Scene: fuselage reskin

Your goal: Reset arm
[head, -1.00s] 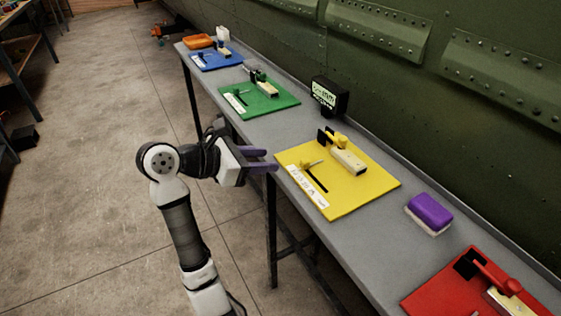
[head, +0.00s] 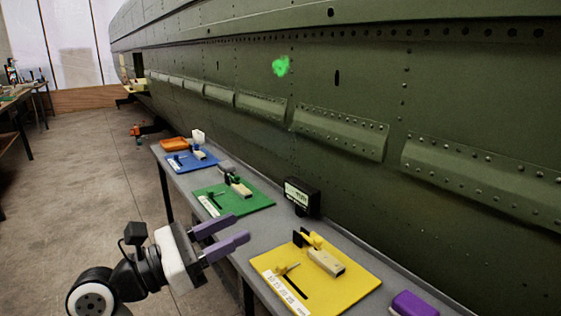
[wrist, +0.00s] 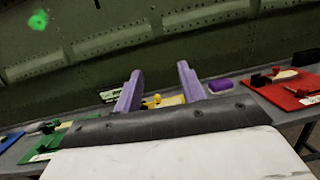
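My gripper (head: 240,232) has purple fingers and shows at the lower left in the head view, in front of the bench's near edge. In the wrist view my gripper (wrist: 158,88) has its two fingers apart with nothing held between them.
The grey bench (head: 378,258) runs along a green riveted fuselage (head: 400,60) with a bright green patch (head: 281,66). It carries a blue board (head: 180,170), an orange tray (head: 174,144), a black display box (head: 302,197) and a purple-topped block (head: 413,303). A red board (wrist: 290,92) shows in the wrist view.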

